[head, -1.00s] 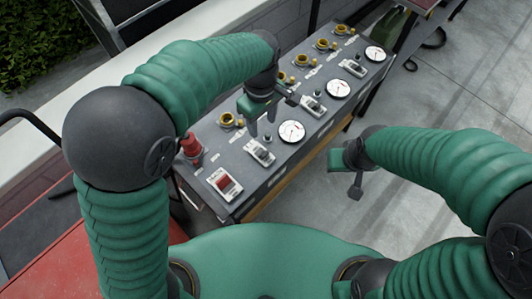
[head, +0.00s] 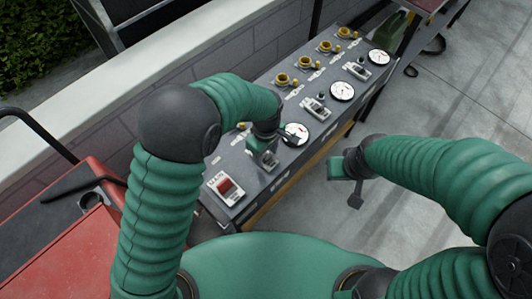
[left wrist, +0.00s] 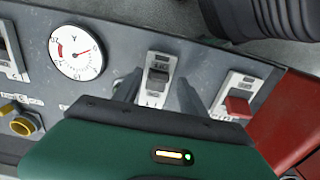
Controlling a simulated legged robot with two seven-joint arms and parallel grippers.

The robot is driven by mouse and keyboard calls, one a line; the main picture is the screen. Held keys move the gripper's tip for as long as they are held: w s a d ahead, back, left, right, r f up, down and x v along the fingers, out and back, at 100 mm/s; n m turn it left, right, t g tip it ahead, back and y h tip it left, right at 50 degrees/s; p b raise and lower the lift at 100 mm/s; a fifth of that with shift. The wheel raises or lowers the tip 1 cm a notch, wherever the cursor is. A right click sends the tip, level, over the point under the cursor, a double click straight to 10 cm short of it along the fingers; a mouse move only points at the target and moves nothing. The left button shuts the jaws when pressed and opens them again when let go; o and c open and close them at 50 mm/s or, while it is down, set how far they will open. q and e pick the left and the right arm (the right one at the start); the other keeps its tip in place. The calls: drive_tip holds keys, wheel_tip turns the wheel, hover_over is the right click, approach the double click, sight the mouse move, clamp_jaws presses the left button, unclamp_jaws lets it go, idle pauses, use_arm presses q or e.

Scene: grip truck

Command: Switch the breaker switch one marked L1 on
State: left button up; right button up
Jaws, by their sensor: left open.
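The breaker switch L1 (left wrist: 158,77) is a dark grey lever in a pale plate, with its label partly visible below it in the left wrist view. In the head view the breaker switch (head: 269,162) is partly hidden by my left gripper (head: 268,148). My left gripper (left wrist: 157,92) is open, with one blurred finger on each side of the switch. Whether a finger touches the lever, and which way the lever is set, I cannot tell. My right gripper (head: 350,178) hangs off the panel's near right side, away from the switches.
On the grey panel (head: 240,205) are a red switch (head: 226,187), a round gauge (head: 295,134), other breakers (head: 316,107) and yellow-ringed sockets (head: 304,63). A red surface (head: 50,235) is at lower left. A low wall (head: 130,100) runs behind.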

use_arm(q)
drive_tip(key=shift+d, duration=0.45)
drive_tip(key=shift+c, duration=2.4)
drive_tip(key=shift+a, duration=0.3)
clamp_jaws()
drive_tip(key=shift+r, duration=0.1)
use_arm(e)
drive_tip(key=shift+d, duration=0.3)
use_arm(q)
drive_tip(key=shift+w, duration=0.1)
use_arm(e)
drive_tip(key=shift+s+r, duration=0.1)
